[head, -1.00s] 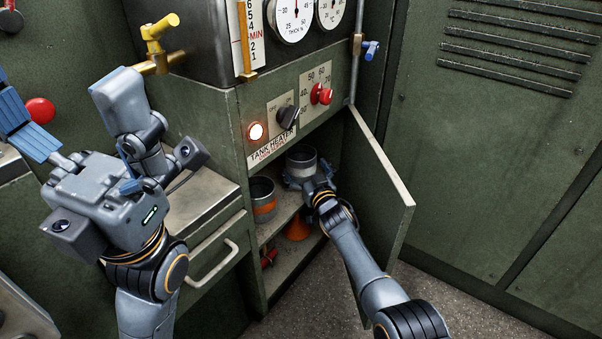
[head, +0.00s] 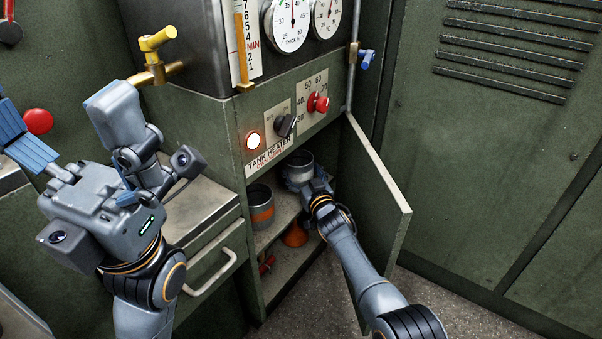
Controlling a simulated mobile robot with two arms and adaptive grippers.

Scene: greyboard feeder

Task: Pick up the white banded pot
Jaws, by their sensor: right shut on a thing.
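The white banded pot (head: 300,161) is a grey metal pot with a pale band, upright inside the open cabinet under the heater panel. My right gripper (head: 299,182) is shut on this pot from the front, and its fingers hide the pot's lower part. I cannot tell whether the pot's base touches the shelf. My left gripper (head: 62,112) is open and empty at the left, its blue-padded fingers spread wide, well away from the pot.
A pot with an orange band (head: 261,208) stands left of the held pot on the shelf (head: 270,236). An orange funnel (head: 295,236) and a red item (head: 267,262) are below. The open cabinet door (head: 380,205) stands close right of my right arm. A drawer handle (head: 212,272) sticks out left.

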